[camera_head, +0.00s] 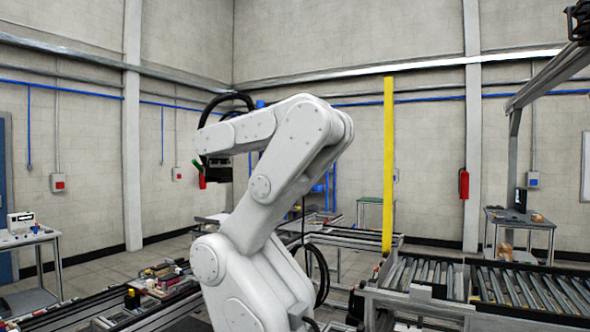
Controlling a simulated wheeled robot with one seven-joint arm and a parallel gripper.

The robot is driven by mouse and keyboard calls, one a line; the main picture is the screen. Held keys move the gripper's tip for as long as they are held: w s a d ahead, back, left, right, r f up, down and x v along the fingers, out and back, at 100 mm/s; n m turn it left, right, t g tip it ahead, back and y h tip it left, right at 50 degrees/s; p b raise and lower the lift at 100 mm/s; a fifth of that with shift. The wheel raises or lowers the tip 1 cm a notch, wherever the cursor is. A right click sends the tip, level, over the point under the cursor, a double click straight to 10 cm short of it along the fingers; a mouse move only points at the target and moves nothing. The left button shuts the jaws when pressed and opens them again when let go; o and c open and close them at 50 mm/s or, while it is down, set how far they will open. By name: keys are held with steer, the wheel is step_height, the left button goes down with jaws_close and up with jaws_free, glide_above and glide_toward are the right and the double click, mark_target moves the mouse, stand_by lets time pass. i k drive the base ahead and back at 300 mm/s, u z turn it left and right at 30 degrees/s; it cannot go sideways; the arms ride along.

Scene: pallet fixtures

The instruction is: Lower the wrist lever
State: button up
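My gripper (216,172) is a dark block at the end of the white arm, high in the left middle of the view. Its fingers are too small and dark to tell open from shut. A small green and red piece (200,175) shows at its left side; I cannot tell whether it is part of the gripper or a separate thing. No wrist lever can be made out for certain. A pallet fixture (158,283) with several small parts lies low at the left, below and apart from the gripper. The white arm hides part of the middle.
A long conveyor frame (85,312) runs along the lower left. A roller conveyor (515,288) fills the lower right. A yellow post (388,160) stands behind it. A side table (30,238) is at far left, another table (518,222) at right. Air around the gripper looks clear.

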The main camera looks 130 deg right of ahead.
mark_target(199, 167)
steer(key=z, duration=2.55)
steer(key=i, duration=2.15)
steer(key=z, duration=2.5)
steer(key=i, duration=1.35)
steer(key=u, duration=1.05)
